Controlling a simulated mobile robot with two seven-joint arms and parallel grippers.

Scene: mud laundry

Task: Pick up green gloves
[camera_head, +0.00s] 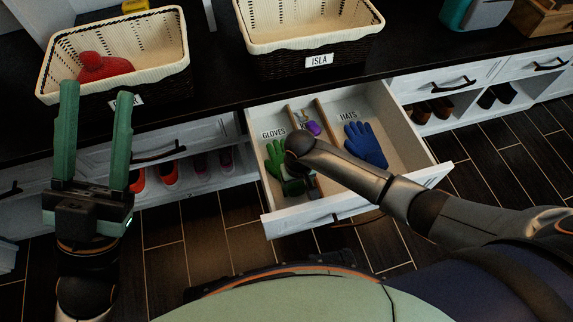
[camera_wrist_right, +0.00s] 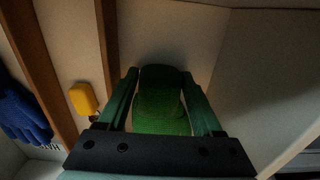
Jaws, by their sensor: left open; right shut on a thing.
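The green gloves (camera_head: 275,157) lie in the left compartment of the open drawer, beside the GLOVES label. My right arm reaches over the drawer and partly hides them. In the right wrist view the green gloves (camera_wrist_right: 162,105) are between the two fingers of my right gripper (camera_wrist_right: 165,98), which is shut on them. In the head view the right gripper is mostly hidden behind its own wrist. My left gripper (camera_head: 92,140) is raised at the left, open and empty, with its fingers pointing up in front of the left basket.
The drawer (camera_head: 350,205) has wooden dividers. Blue gloves (camera_head: 366,144) lie in its right compartment; a purple item (camera_head: 313,128) is in the middle one. A basket with a red item (camera_head: 102,67) and an ISLA basket (camera_head: 310,50) stand on the dark counter.

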